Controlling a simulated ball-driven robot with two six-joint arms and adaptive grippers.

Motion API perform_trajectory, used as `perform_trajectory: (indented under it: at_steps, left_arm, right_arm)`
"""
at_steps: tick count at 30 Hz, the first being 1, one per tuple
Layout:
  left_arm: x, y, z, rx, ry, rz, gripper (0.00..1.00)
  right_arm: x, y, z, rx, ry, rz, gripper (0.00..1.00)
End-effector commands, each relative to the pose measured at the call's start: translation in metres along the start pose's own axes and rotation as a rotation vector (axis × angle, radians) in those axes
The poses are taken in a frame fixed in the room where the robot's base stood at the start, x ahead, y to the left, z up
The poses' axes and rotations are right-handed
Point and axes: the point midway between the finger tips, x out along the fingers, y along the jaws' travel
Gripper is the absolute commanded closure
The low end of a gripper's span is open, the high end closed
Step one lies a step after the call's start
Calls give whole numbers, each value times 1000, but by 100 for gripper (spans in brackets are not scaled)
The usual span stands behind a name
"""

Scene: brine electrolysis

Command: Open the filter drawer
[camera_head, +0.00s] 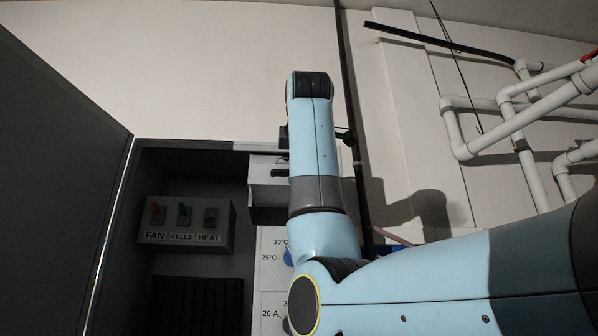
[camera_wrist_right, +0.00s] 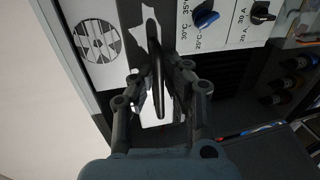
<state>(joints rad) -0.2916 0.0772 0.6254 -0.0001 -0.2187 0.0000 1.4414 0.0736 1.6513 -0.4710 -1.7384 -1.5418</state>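The pale filter drawer (camera_head: 268,198) shows in the head view at the top of the dark cabinet, partly hidden behind my right arm. Its dark handle (camera_head: 280,172) is just visible beside the arm. In the right wrist view a long dark handle (camera_wrist_right: 156,50) runs between the fingers of my right gripper (camera_wrist_right: 163,82). The fingers stand close on both sides of it; I cannot tell whether they touch it. How far the drawer is pulled out is not clear. My left gripper is not in view.
A switch box (camera_head: 186,224) marked FAN, CELLS and HEAT sits inside the cabinet. A dark door panel (camera_head: 55,190) stands at the left. A white dial panel (camera_head: 270,275) is below the drawer. White pipes (camera_head: 520,130) run along the right wall. A round vent (camera_wrist_right: 97,41) shows in the wrist view.

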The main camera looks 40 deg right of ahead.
Motion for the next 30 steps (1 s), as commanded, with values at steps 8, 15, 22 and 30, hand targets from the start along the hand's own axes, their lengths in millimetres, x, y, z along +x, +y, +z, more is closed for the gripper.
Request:
perform_trajectory:
  at_steps: [8, 15, 22, 30]
  left_arm:
    - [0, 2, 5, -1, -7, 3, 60]
    - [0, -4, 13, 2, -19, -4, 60]
    - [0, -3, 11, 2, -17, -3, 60]
    - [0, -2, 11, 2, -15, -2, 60]
  right_arm:
    - [0, 0, 0, 0, 0, 1, 68]
    - [-8, 1, 0, 0, 1, 3, 68]
    - [-54, 1, -1, 2, 4, 5, 68]
    - [-105, 0, -1, 1, 2, 2, 68]
